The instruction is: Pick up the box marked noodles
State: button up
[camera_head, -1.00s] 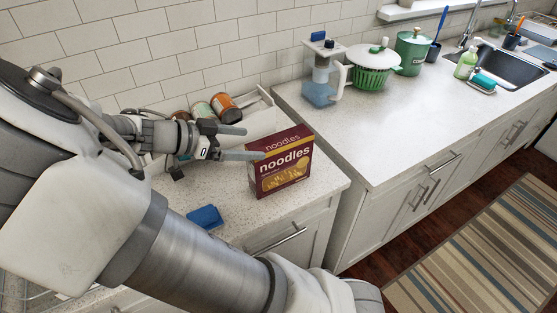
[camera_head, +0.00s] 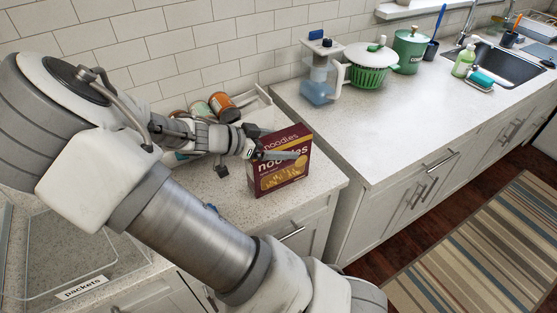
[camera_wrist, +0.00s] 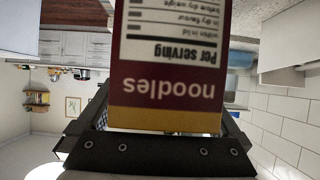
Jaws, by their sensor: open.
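The maroon box marked noodles (camera_head: 279,179) stands upright on the speckled counter near its right end. In the wrist view the noodles box (camera_wrist: 168,65) fills the middle, upside down, showing its side panel. My gripper (camera_head: 277,145) is open at the box's upper part. One finger crosses in front of the front face and the other is at the back left. In the wrist view the box side lies between the two fingers. Whether the fingers touch the box cannot be told.
Cans (camera_head: 224,106) lie in a white tray (camera_head: 262,100) behind my gripper. A blue item is mostly hidden behind my arm. A clear bin labelled packets (camera_head: 82,287) is at lower left. A blue-lidded pitcher (camera_head: 319,80) and green-white bowl (camera_head: 371,72) stand on the right counter.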

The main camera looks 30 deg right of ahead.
grip_shut()
dwell(0.4)
jog(key=shift+r, duration=0.1)
